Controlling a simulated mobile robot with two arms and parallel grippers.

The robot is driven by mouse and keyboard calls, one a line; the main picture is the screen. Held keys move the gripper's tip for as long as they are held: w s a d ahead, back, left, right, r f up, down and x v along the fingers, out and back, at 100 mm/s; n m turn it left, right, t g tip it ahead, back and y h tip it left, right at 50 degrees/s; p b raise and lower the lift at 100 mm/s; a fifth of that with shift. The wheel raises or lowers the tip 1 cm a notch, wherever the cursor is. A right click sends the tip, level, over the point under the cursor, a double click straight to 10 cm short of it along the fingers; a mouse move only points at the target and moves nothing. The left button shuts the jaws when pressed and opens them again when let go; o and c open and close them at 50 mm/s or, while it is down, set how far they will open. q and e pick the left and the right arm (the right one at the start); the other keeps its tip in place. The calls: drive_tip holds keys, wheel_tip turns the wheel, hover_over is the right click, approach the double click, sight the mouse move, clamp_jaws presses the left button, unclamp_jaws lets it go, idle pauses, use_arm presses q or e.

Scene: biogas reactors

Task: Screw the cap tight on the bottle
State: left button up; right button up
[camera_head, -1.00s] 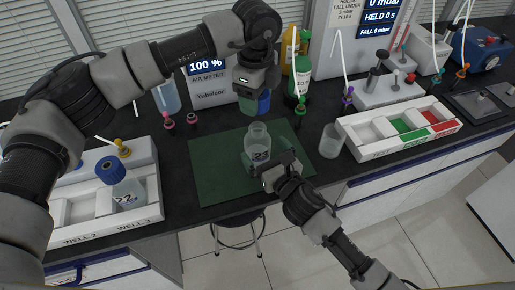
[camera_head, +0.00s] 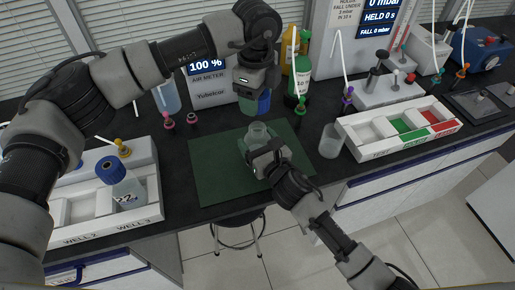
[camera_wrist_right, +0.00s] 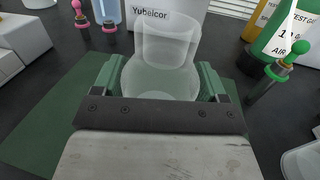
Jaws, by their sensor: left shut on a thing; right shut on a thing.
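The open clear bottle (camera_head: 257,133) stands upright on the green mat (camera_head: 213,168), its neck uncovered. My right gripper (camera_head: 262,151) is shut around its body from the front. In the right wrist view the bottle (camera_wrist_right: 163,75) sits between the two green fingers (camera_wrist_right: 160,85). My left gripper (camera_head: 254,98) is higher, behind the bottle and above the mat's back edge. It is shut on a blue cap (camera_head: 263,101), which is partly hidden by the fingers. The cap is apart from the bottle neck.
An empty clear beaker (camera_head: 331,141) stands right of the mat, beside a white tray (camera_head: 392,153). Pink-topped pieces (camera_head: 169,122) and a green-topped bottle (camera_head: 298,82) stand behind.

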sight(256, 126)
drive_tip(key=c, duration=0.4)
use_arm(q)
drive_tip(key=shift+f, duration=2.5)
drive_tip(key=shift+f, duration=0.9)
drive_tip(key=shift+f, duration=0.55)
